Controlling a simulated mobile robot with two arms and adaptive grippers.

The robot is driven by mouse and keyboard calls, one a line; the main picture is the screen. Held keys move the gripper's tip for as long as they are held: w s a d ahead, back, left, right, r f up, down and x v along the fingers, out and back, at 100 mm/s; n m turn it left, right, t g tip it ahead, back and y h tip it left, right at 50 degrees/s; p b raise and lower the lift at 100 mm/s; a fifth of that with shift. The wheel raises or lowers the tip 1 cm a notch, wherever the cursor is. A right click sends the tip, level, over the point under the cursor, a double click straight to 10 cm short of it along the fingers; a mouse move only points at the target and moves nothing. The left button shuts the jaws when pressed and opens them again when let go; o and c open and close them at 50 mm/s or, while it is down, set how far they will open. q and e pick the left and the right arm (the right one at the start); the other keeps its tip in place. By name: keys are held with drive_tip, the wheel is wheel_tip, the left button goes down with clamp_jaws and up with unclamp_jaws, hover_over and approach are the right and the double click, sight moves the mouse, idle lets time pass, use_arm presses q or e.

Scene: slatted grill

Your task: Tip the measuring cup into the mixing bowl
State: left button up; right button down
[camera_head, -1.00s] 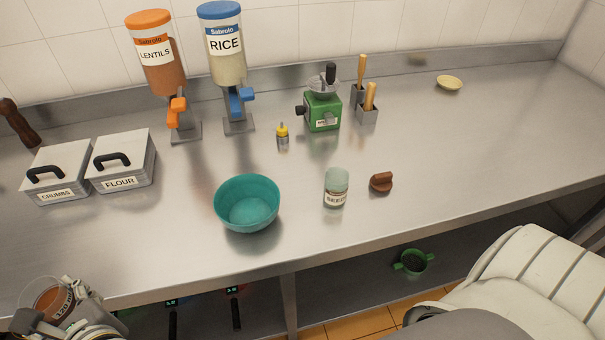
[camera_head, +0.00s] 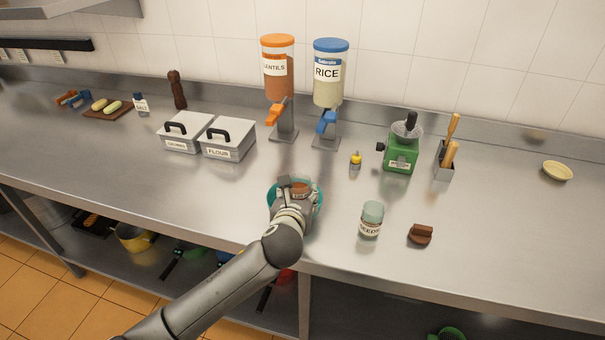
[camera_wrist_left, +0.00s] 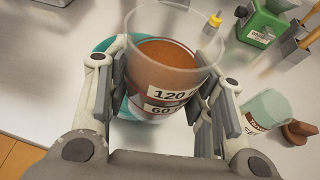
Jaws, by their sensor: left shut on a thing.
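My left gripper (camera_head: 294,196) is shut on the cup, which also shows small in the head view (camera_head: 300,189). In the left wrist view the gripper (camera_wrist_left: 162,95) has a finger on each side of the cup. The cup looks about upright. The teal mixing bowl (camera_head: 319,203) is on the counter, behind and below the cup and partly hidden by it; its rim shows in the left wrist view (camera_wrist_left: 104,46). My right gripper is out of view.
A seed jar (camera_head: 371,219) and a brown lid-like piece (camera_head: 421,235) stand right of the bowl. The flour box (camera_head: 228,140), lentils dispenser (camera_head: 278,75), rice dispenser (camera_head: 330,80) and green grinder (camera_head: 401,152) stand behind. The counter's right front is clear.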

sight(301, 183)
use_arm(q)
drive_tip(key=shift+m+h, duration=0.3)
drive_tip(key=shift+m, duration=0.1)
drive_tip(key=w, duration=0.3)
drive_tip(key=w+d, duration=0.1)
drive_tip(key=w, duration=0.1)
drive_tip(key=shift+d+r+p, duration=0.1)
drive_tip(key=shift+r+p, duration=0.2)
drive_tip(key=shift+p, duration=0.05)
drive_tip(key=shift+w, duration=0.25)
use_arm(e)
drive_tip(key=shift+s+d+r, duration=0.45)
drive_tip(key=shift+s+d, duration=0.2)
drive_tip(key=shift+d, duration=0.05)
